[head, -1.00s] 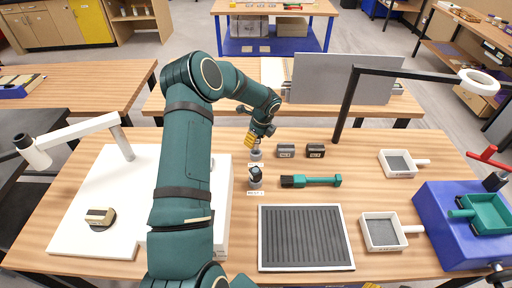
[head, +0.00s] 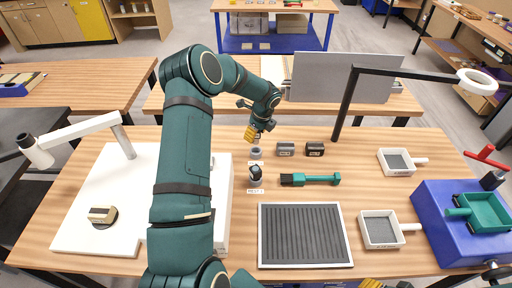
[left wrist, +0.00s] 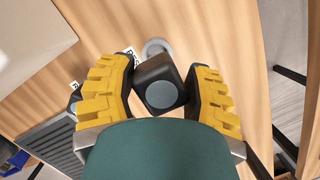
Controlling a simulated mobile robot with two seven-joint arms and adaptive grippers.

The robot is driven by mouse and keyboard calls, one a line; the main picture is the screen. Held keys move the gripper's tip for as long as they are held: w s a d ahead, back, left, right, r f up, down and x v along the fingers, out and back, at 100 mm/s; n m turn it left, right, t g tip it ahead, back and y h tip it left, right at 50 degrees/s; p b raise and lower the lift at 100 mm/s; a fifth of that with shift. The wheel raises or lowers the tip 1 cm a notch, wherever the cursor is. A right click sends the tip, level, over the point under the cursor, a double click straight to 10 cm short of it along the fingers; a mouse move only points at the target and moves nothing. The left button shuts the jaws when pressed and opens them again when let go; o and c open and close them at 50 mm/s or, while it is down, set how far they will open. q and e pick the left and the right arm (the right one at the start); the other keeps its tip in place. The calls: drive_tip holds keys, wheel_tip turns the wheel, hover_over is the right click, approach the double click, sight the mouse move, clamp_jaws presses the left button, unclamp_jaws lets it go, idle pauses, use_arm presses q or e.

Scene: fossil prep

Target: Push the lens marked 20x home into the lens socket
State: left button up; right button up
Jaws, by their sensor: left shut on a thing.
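My left gripper (head: 252,134) hangs over the back middle of the table. In the left wrist view its yellow fingers (left wrist: 160,92) are shut on a dark block-like lens (left wrist: 160,84) with a round grey end face. I cannot read a 20x mark on it. Below it is a grey round holder (head: 256,152), also in the left wrist view (left wrist: 156,47). Another dark lens (head: 255,173) stands in front of that holder. A white stand arm with a dark-ended head (head: 38,152) is at the left; I cannot make out the socket. My right gripper (head: 385,284) is cut off at the bottom edge.
Two dark boxes (head: 285,149) (head: 315,149) and a green-handled brush (head: 312,180) lie right of the lens. A ribbed tray (head: 262,240) is in front. A blue box (head: 435,230) and sieves (head: 398,162) are at right. A white base (head: 85,225) fills the left.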

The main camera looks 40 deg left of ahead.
use_arm(q)
drive_tip(key=shift+a+p+v, duration=0.15)
drive_tip(key=shift+a+v, duration=0.05)
drive_tip(key=shift+v, duration=0.6)
drive_tip(key=shift+a+p+v, duration=0.15)
drive_tip(key=shift+a+v, duration=0.05)
drive_tip(key=shift+v, duration=0.6)
drive_tip(key=shift+a+p+v, duration=0.15)
drive_tip(key=shift+a+v, duration=0.05)
drive_tip(key=shift+v, duration=0.65)
drive_tip(key=shift+r, duration=0.1)
